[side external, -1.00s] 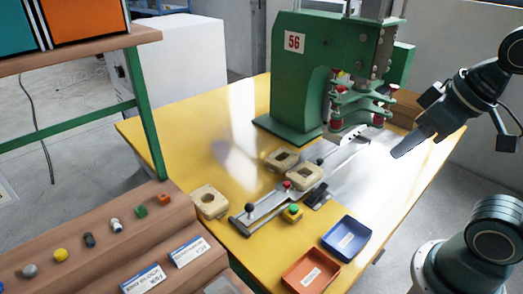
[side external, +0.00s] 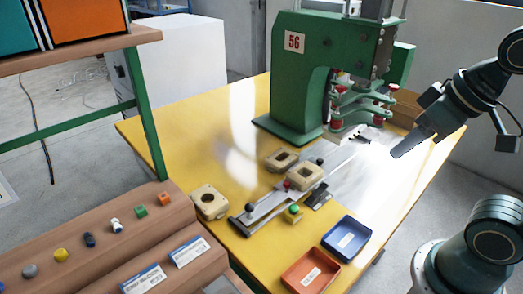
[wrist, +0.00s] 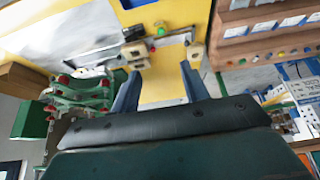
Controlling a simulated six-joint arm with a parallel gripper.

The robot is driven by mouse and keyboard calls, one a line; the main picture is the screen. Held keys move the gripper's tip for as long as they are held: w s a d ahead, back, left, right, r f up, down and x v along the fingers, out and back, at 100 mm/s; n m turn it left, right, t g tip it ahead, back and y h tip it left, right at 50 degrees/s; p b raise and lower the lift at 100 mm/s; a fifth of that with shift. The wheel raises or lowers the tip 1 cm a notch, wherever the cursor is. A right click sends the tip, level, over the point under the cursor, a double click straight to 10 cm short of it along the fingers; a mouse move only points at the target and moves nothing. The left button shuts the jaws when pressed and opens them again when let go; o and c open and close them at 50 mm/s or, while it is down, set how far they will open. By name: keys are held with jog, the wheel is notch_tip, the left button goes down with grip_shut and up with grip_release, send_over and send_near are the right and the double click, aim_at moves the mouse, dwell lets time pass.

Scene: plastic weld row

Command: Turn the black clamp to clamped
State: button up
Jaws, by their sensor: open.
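A grey slide fixture (side external: 268,206) lies on the yellow table. Black knobs stand at its near-left end (side external: 250,206) and far end (side external: 320,162), and a red knob (side external: 287,185) sits between them. A black bracket-like part (side external: 319,196) lies beside the fixture. I cannot tell which black part is the clamp or how its lever is set. A black part also shows small in the wrist view (wrist: 133,34). My gripper (wrist: 160,72) is open and empty, its two blue-grey fingers apart. In the side view my gripper (side external: 402,150) hangs at the right, well away from the fixture.
A green press (side external: 305,80) marked 56 stands behind the fixture. Cream blocks (side external: 282,160) sit by the fixture, and another (side external: 210,202) lies left. A green button box (side external: 293,212), blue tray (side external: 347,238) and orange tray (side external: 311,271) are in front. The table's left part is clear.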

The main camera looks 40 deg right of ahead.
jog(key=m+g+h, duration=0.3)
jog(key=m+h, duration=0.1)
jog(key=m, duration=0.7)
send_over(320, 160)
jog(key=s+a, duration=0.3)
jog(key=a, duration=0.2)
notch_tip(320, 160, down, 20)
jog(key=shift+s, duration=0.15)
jog(key=shift+d+f, duration=0.1)
jog(key=shift+f, duration=0.05)
jog(key=shift+x, duration=6.7)
